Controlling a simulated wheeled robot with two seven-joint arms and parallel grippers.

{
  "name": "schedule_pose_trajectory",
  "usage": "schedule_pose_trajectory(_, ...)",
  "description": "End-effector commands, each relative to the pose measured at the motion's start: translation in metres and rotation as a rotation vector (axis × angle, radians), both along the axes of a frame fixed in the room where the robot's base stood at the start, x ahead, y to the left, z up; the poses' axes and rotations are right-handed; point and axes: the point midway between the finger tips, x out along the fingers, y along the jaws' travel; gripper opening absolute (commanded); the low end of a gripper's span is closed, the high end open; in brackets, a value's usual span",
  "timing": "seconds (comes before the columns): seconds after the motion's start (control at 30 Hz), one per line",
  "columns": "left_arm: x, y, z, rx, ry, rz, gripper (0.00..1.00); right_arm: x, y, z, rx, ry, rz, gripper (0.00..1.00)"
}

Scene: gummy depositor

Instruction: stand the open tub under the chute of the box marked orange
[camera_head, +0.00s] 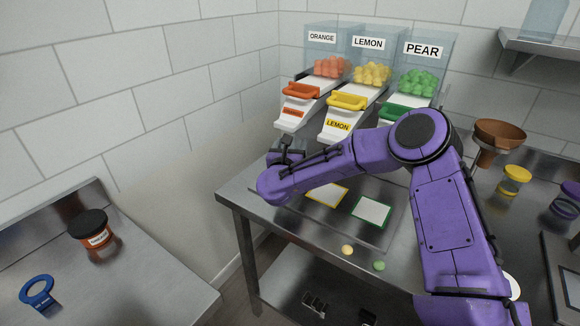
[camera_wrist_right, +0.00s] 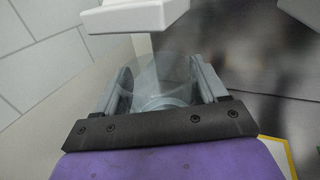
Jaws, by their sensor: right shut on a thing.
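My right gripper (camera_wrist_right: 163,95) is shut on a clear, open tub (camera_wrist_right: 160,68), which sits between its two fingers in the right wrist view. In the head view this gripper (camera_head: 287,148) is at the table's far left, just below the white chute (camera_head: 298,108) of the box marked ORANGE (camera_head: 325,62). There the tub is hard to make out. In the wrist view a white chute end (camera_wrist_right: 135,14) shows just beyond and above the tub. I cannot tell whether the tub's base touches the table. My left gripper is not in view.
The LEMON chute (camera_head: 340,120) and PEAR box (camera_head: 420,72) stand to the right. A yellow-edged mat (camera_head: 327,194) and green-edged mat (camera_head: 371,211) lie on the steel table. A brown funnel (camera_head: 498,135) stands at right. A black-lidded tub (camera_head: 91,229) and blue ring (camera_head: 37,292) are on the left bench.

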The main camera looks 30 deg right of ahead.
Motion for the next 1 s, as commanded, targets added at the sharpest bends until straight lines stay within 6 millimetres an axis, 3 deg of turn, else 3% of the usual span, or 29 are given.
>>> schedule_pose_trajectory(0.03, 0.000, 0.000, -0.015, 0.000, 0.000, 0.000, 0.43, 0.007, -0.005, -0.020, -0.001, 0.001, -0.002, 0.42)
schedule_pose_trajectory(0.1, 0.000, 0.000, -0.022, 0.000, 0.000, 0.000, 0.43, 0.016, -0.010, -0.032, -0.001, 0.001, -0.001, 0.42)
schedule_pose_trajectory(0.3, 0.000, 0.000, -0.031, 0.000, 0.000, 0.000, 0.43, 0.029, -0.017, -0.045, 0.000, 0.000, 0.000, 0.42)
schedule_pose_trajectory(0.5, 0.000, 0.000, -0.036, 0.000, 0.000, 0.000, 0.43, 0.031, -0.018, -0.075, -0.001, 0.003, 0.002, 0.42)
schedule_pose_trajectory(0.87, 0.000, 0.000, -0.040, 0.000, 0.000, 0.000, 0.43, 0.031, -0.019, -0.080, -0.001, 0.001, 0.001, 0.42)
schedule_pose_trajectory(0.9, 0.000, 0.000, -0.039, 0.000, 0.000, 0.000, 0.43, 0.031, -0.019, -0.079, -0.001, 0.001, 0.001, 0.78)
schedule_pose_trajectory(0.97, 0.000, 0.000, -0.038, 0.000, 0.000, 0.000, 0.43, 0.031, -0.019, -0.078, -0.001, 0.001, 0.001, 0.97)
schedule_pose_trajectory(1.0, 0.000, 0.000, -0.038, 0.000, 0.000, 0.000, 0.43, 0.031, -0.019, -0.078, -0.001, 0.001, 0.001, 0.97)
